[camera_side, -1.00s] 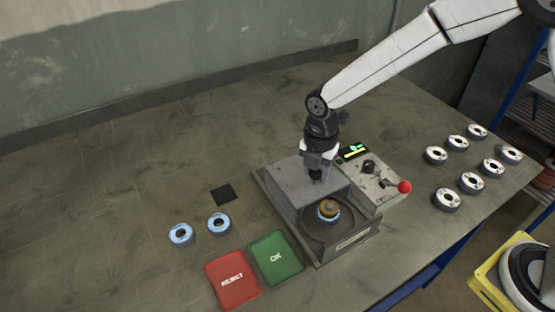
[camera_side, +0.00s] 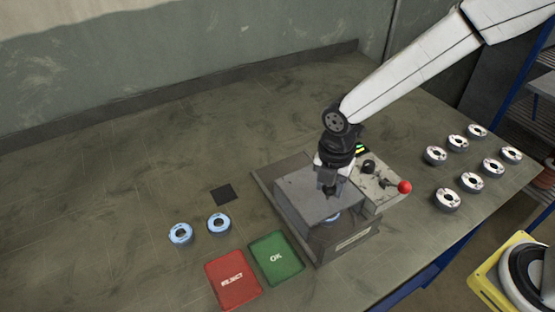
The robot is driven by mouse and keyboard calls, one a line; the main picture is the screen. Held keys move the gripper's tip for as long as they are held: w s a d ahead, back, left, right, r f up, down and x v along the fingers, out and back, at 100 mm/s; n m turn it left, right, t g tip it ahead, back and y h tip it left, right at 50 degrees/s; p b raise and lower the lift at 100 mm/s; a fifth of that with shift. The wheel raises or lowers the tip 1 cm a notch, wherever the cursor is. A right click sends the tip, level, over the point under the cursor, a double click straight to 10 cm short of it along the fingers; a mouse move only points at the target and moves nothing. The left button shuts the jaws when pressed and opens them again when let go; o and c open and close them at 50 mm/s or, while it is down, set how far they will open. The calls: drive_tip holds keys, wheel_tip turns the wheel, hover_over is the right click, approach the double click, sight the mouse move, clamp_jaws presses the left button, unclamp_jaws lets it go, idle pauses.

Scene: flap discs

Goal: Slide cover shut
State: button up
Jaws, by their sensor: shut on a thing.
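The grey box-shaped cover (camera_side: 300,190) sits on the dark base of the test machine (camera_side: 352,241). It now stands over most of the round seat at the front of the base. A small bit of a blue-rimmed disc (camera_side: 333,217) shows by the cover's front edge; the rest of it is hidden. My gripper (camera_side: 329,190) points down at the top of the cover and is shut on its handle, which the fingers mostly hide.
A control panel with a red-knobbed lever (camera_side: 404,187) adjoins the machine at right. A green OK tray (camera_side: 276,258) and a red REJECT tray (camera_side: 232,279) lie at front left, near two blue discs (camera_side: 181,233). Several white discs (camera_side: 446,200) stand at right.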

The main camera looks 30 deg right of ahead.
sight(339, 211)
drive_tip(key=shift+s, duration=1.85)
drive_tip(key=o, duration=0.9)
drive_tip(key=shift+s, duration=0.1)
drive_tip(key=shift+r, duration=0.1)
drive_tip(key=shift+r, duration=3.9)
drive_tip(key=shift+d, duration=0.1)
drive_tip(key=s+d+f+m+t, duration=0.1)
drive_tip(key=d+m, duration=0.4)
drive_tip(key=m, duration=0.3)
drive_tip(key=s+d+f+m, duration=0.1)
drive_tip(key=d+m, duration=0.4)
drive_tip(key=m, duration=0.3)
drive_tip(key=s+d+f+m+t, duration=0.1)
drive_tip(key=d+m, duration=0.3)
drive_tip(key=m, duration=0.4)
drive_tip(key=shift+s+d+f+t, duration=0.3)
drive_tip(key=shift+s+d+f, duration=0.15)
drive_tip(key=shift+s, duration=0.15)
